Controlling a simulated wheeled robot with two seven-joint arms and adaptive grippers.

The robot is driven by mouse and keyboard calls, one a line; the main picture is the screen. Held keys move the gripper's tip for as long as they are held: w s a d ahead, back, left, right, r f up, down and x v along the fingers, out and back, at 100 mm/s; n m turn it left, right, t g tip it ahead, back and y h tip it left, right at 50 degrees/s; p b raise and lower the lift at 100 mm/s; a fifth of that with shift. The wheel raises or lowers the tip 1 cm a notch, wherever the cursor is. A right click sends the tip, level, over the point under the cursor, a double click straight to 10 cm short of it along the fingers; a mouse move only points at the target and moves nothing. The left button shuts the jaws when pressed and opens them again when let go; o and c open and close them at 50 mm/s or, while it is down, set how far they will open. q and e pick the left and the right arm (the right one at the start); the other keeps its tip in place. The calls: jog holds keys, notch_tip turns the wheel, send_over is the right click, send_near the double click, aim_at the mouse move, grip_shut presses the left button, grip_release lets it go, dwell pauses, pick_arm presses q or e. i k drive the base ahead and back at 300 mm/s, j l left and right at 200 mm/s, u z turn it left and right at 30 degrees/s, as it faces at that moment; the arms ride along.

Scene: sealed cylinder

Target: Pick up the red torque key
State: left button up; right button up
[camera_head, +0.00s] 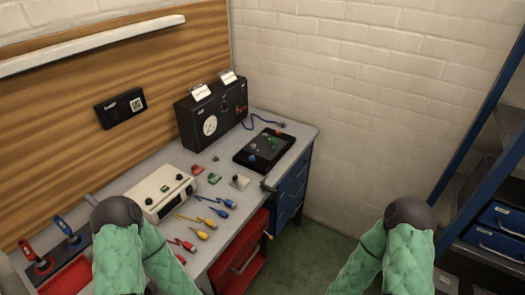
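Several small tools with coloured handles lie on the grey workbench (222,262): a red pair (185,243), a yellow pair (206,228) and a blue pair (224,208). At the far left, an upright red-handled tool (28,250) stands beside a blue-handled one (64,227). A small red piece (197,170) lies near the bench's middle. I cannot tell which red item is the torque key. Both my green-sleeved arms show at the bottom, but neither gripper is in view. My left arm hides part of the bench's front left.
A cream instrument box (160,192) sits mid-bench. A black panel unit (211,115) and a black board with knobs (263,148) stand farther back. A red tray (66,280) is at lower left. Blue shelving (480,130) stands right; green floor (315,250) between is clear.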

aim_at(43, 264)
jog(key=u, duration=2.05)
jog(key=j+u, duration=0.1)
jog(key=j, duration=0.35)
jog(key=i+j+u, duration=0.15)
jog(key=j, duration=0.35)
jog(key=i+j+u, duration=0.1)
jog(key=j, duration=0.35)
jog(key=i+j+u, duration=0.1)
jog(key=j, duration=0.35)
